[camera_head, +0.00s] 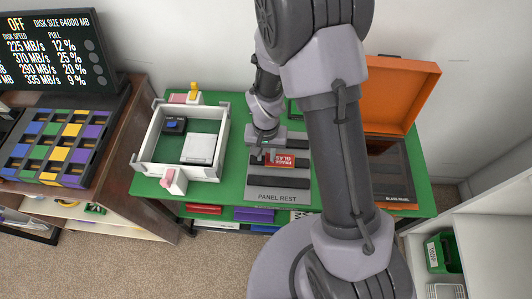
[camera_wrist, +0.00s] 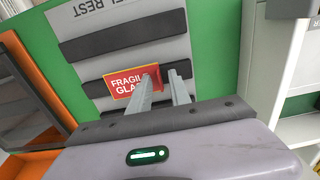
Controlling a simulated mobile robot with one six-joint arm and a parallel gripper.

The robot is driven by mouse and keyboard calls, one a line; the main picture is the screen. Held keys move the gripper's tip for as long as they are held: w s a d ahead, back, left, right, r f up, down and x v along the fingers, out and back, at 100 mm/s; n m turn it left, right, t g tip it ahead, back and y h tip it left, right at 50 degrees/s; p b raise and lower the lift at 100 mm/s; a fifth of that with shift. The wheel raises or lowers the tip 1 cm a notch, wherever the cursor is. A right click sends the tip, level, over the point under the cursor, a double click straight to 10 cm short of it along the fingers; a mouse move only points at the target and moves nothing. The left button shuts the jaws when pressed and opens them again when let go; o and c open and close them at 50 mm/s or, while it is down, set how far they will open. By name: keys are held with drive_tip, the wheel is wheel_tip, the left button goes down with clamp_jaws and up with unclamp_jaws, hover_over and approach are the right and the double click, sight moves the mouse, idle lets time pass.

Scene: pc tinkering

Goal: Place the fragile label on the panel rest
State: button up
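The fragile label is a small red plate with white text (camera_head: 286,161). It lies over the grey panel rest (camera_head: 262,196), near the upper dark bar. In the wrist view the label (camera_wrist: 124,83) also shows over the panel rest (camera_wrist: 88,21), its text facing the camera. My gripper (camera_head: 267,157) is at the label's left end in the head view. In the wrist view its two fingers (camera_wrist: 166,75) stand a little apart. A darker red end of the label shows beside one finger, with a gap to the other. Contact with the panel rest is hard to tell.
A white-walled tray (camera_head: 145,135) holding a blue part and a pale box stands left on the green table. An open orange case (camera_head: 398,92) and dark glass panel (camera_head: 392,172) are at right. My arm hides the table between panel rest and glass.

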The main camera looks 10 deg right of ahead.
wheel_tip(320, 180, up, 25)
drive_tip(key=s+t+p, duration=0.2)
drive_tip(key=p, duration=0.4)
drive_tip(key=s+r+t+y, duration=0.2)
drive_tip(key=s+r+t, duration=0.1)
drive_tip(key=s+r, duration=0.9)
drive_tip(key=shift+s+r+m+t, duration=0.25)
drive_tip(key=shift+s+m+t, duration=0.15)
drive_tip(key=shift+s, duration=0.1)
